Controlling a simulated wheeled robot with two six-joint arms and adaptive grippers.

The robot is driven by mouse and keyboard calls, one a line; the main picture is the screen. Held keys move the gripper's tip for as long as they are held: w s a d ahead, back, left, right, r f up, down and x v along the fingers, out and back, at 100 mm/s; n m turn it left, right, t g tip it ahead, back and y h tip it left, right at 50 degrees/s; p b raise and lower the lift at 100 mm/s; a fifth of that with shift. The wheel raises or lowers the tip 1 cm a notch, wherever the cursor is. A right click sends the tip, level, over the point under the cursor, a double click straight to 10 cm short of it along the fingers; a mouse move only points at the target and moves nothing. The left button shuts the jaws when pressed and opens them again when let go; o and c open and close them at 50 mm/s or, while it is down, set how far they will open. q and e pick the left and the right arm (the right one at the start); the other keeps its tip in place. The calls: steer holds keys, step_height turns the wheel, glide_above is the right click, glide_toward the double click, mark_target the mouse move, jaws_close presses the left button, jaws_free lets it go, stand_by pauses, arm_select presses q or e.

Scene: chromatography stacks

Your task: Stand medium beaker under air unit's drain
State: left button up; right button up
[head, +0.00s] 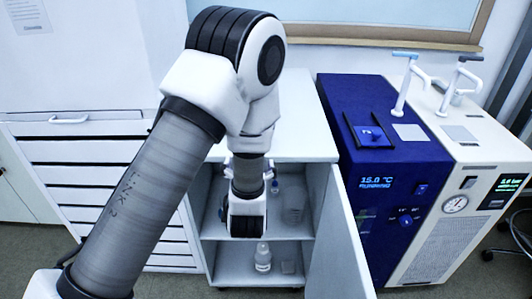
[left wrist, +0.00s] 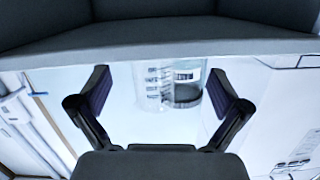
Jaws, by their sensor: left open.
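My left gripper (left wrist: 160,76) is open, its two dark fingers spread apart in the left wrist view. Clear glassware with graduation marks (left wrist: 153,86) shows between and beyond the fingers; I cannot tell whether they touch it. In the head view my left arm reaches into the open cabinet and hides its fingertips. My right gripper is not in view.
The cabinet door (head: 338,245) stands open at the right. Bottles stand on the upper shelf (head: 275,187) and lower shelf (head: 263,257). A blue unit (head: 385,190) reading 15.0 °C stands between cabinet and white unit. Drawers (head: 110,180) fill the left.

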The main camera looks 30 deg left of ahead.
arm_select(q)
steer(key=shift+n+t+y, duration=0.4)
steer(key=shift+t, duration=0.5)
steer(key=w+a+r, duration=0.1)
steer(key=w, duration=0.2)
steer(key=w+a+r+b, duration=0.1)
steer(key=w+r, duration=0.1)
steer(key=w+a+r, duration=0.2)
steer(key=w, duration=0.1)
steer(key=shift+w+r+b, duration=0.25)
steer(key=shift+w+b, duration=0.05)
steer(key=shift+w, duration=0.05)
steer(key=shift+s+d, duration=0.1)
steer(key=c, duration=1.4)
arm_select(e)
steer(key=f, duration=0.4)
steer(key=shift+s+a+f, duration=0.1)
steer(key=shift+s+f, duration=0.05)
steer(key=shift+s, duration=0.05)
arm_select(q)
steer(key=shift+r, duration=0.1)
